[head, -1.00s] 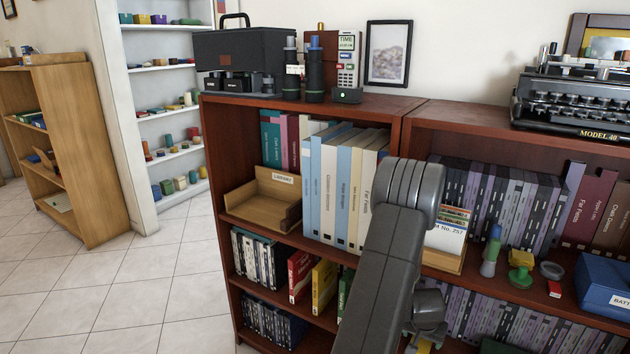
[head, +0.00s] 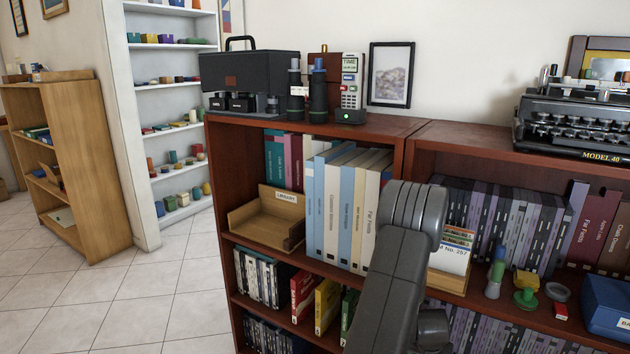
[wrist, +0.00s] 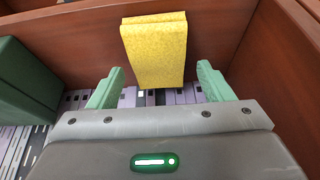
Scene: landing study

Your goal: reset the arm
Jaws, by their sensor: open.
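In the wrist view my gripper (wrist: 155,88) is open, with its two pale green fingers spread wide apart. A yellow block-like thing (wrist: 155,50) stands upright just beyond and between the fingers; a gap shows on each side of it. Purple and grey book-like spines show below, and reddish-brown shelf wood surrounds them. In the head view my grey arm (head: 395,270) reaches down in front of the bookcase; my gripper is out of that picture.
The reddish-brown bookcase (head: 300,122) fills the middle and right, holding books, a wooden library tray (head: 262,226) and a blue box (head: 606,300). A black typewriter (head: 570,125) and a phone (head: 350,90) stand on top. A dark green box (wrist: 25,82) is left of my gripper. Tiled floor (head: 140,300) is open at left.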

